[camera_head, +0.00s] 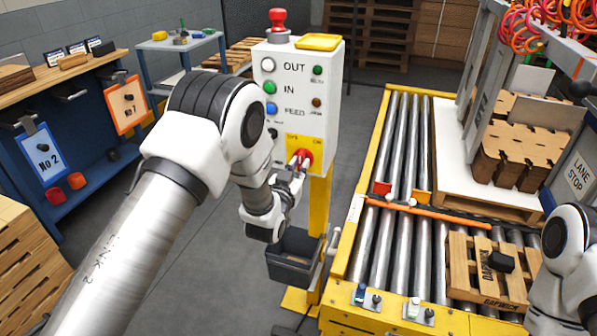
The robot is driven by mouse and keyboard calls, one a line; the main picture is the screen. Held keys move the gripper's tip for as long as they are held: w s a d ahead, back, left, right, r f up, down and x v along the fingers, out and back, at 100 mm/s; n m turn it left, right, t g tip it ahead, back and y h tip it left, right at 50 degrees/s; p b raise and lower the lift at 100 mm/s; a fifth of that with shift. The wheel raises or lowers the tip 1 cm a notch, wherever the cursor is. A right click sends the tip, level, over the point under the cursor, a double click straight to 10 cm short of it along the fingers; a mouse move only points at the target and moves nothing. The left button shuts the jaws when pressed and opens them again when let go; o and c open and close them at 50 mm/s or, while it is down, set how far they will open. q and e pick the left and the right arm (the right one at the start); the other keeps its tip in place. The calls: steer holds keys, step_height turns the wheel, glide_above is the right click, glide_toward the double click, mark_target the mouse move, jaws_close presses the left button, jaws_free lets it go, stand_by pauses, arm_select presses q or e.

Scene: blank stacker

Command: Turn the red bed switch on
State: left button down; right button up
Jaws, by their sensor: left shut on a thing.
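The red bed switch (305,155) sits on the yellow lower panel (318,166) of the white control box (311,86). My left gripper (299,162) is at the switch, with its fingers shut on the red knob. The fingers and wrist cover part of the knob and the yellow panel, so the knob's exact angle is hard to tell.
A red mushroom button (278,17) stands on top of the box. A dark bin (291,262) hangs on the yellow post below. A roller conveyor (392,215) with a wooden pallet (487,270) lies to the right. Open floor (205,262) lies left of the post.

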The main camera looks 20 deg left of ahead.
arm_select(q)
steer(key=m+b, duration=0.3)
steer(key=m, duration=0.5)
steer(key=shift+m+b, duration=0.3)
steer(key=shift+b, duration=0.1)
steer(key=c, duration=1.1)
jaws_free()
steer(key=s, duration=1.2)
steer(key=shift+a, duration=0.25)
